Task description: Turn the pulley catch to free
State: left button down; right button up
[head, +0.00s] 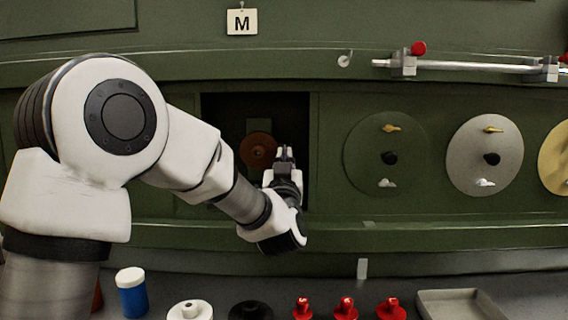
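A brown round pulley (258,150) sits inside a dark square recess (222,112) in the green panel. My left gripper (285,152) points into the recess, just to the right of the pulley. Its fingertips look close together, but I cannot tell whether they are shut or touching anything. I cannot make out the pulley catch; the gripper and wrist cover the lower right of the recess. My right gripper is out of view.
Discs with yellow and white tabs (484,155) are on the panel at right. A silver rod with a red knob (418,48) runs above. A blue jar (132,294), red pieces (346,307) and a grey tray (460,304) stand on the bench below.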

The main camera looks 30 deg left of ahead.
pick_arm(q)
jog(key=shift+r, duration=0.1)
dwell(0.3)
jog(key=c, duration=1.3)
grip_release()
jog(key=shift+w, duration=0.1)
jog(key=shift+c, duration=0.2)
jog(key=v, duration=1.2)
